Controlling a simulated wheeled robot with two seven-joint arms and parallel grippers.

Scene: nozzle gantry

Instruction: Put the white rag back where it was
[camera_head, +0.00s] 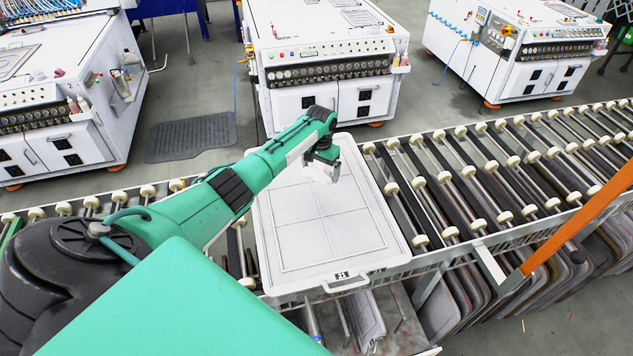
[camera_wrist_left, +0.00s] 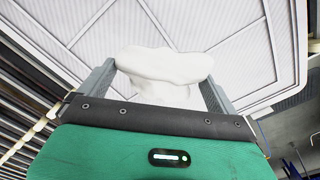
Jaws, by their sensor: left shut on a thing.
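My left gripper (camera_head: 322,168) is above the far part of a white tray (camera_head: 375,235) on the roller conveyor. In the left wrist view, the gripper (camera_wrist_left: 158,88) is shut on the white rag (camera_wrist_left: 165,66), which is bunched between its two fingers. The tray's ribbed surface (camera_wrist_left: 215,22) shows behind the rag. In the head view, the rag is small and hard to tell from the white tray. I cannot tell whether the rag touches the tray. My right gripper is in neither view.
The roller conveyor (camera_head: 480,177) runs across the scene, its rollers bare to the right of the tray. White machines with knobs (camera_head: 325,55) stand behind it. An orange bar (camera_head: 580,228) rises at the right. A dark mat (camera_head: 190,138) lies on the floor.

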